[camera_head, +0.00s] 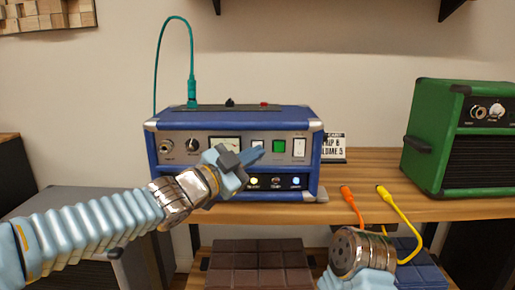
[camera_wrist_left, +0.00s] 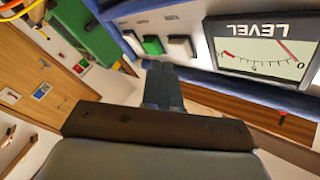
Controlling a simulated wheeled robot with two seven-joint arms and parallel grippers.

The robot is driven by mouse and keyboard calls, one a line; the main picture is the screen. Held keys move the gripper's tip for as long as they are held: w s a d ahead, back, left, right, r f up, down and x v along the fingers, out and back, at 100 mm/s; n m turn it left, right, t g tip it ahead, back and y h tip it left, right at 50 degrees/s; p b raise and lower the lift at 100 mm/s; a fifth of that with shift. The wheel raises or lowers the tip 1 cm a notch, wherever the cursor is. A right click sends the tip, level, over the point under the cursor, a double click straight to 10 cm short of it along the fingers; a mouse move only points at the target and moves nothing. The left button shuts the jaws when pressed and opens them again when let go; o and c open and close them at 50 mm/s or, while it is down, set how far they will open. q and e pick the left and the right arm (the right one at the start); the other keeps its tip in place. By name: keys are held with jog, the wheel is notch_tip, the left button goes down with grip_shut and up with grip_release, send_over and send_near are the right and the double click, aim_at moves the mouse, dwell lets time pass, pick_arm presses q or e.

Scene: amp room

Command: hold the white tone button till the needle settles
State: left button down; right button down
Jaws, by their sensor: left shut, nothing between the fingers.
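The white tone button (camera_head: 257,143) is on the front panel of the blue amp (camera_head: 240,118), between the level meter (camera_head: 225,142) and a green button (camera_head: 279,147). Only the cuff of my right arm shows, at the bottom.
A white switch (camera_head: 299,147) is right of the green button. Small lamps (camera_head: 275,181) sit below. A green amp (camera_head: 455,135) stands at the right of the wooden shelf (camera_head: 350,205). Orange (camera_head: 347,194) and yellow (camera_head: 385,195) cables hang over the front edge. A sign (camera_head: 333,144) stands beside the blue amp.

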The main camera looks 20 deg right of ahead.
pick_arm(q)
jog(key=shift+w+r, duration=0.1)
dwell(0.3)
jog(key=shift+w+d+p, duration=0.1)
jog(key=shift+w+p, duration=0.2)
jog(key=shift+p, duration=0.1)
jog(key=shift+w+d+p, duration=0.15)
jog(key=shift+w+p, duration=0.2)
jog(key=shift+w, duration=0.1)
dwell(0.6)
dwell(3.3)
jog(key=shift+s+a+b, duration=0.25)
jog(key=shift+s+b, duration=0.3)
jog(key=shift+s, duration=0.3)
